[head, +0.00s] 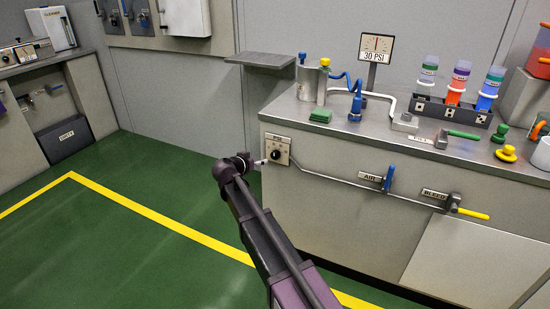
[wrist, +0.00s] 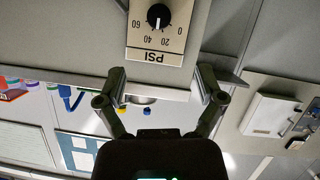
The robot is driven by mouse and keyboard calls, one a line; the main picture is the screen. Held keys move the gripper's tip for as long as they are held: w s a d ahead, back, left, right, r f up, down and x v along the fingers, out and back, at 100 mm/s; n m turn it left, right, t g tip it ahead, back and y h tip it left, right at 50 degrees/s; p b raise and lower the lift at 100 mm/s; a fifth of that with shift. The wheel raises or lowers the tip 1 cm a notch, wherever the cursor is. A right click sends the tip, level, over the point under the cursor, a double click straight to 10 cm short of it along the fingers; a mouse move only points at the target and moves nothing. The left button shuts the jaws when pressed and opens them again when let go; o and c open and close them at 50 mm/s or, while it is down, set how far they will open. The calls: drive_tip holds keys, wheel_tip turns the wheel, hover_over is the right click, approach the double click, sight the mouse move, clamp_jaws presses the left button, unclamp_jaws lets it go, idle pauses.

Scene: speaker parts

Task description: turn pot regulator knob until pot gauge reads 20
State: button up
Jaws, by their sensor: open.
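The pot regulator plate (head: 286,158) is on the bench's front, near its left edge, with a black knob (head: 275,155). In the wrist view the plate is upside down, marked PSI with a scale from 0 to 60. Its knob (wrist: 157,12) has a white pointer between 20 and 40. The pot gauge (head: 377,45) on the bench reads 30 PSI. A metal pot (head: 308,84) stands left of it. My gripper (head: 260,162) is just left of the knob in the head view. In the wrist view my gripper (wrist: 162,78) is open and empty, its fingers apart from the knob.
A pipe (head: 330,178) runs right from the plate to a blue-handled AIR valve (head: 389,178) and a yellow-handled BLEED valve (head: 470,212). A grey shelf (head: 260,60) juts from the wall above left. The green floor (head: 130,240) left of the bench is clear.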

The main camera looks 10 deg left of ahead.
sight(274, 156)
drive_tip(key=shift+w+d+f, duration=0.1)
drive_tip(key=b+x, duration=0.4)
drive_tip(key=x, duration=0.8)
drive_tip(key=shift+w+f+b, duration=0.1)
drive_tip(key=shift+w+b, duration=0.05)
drive_tip(key=shift+b, duration=0.25)
drive_tip(key=shift+w+d+f, duration=0.2)
drive_tip(key=shift+w+d, duration=0.1)
drive_tip(key=shift+w, duration=0.2)
drive_tip(key=c, duration=1.1)
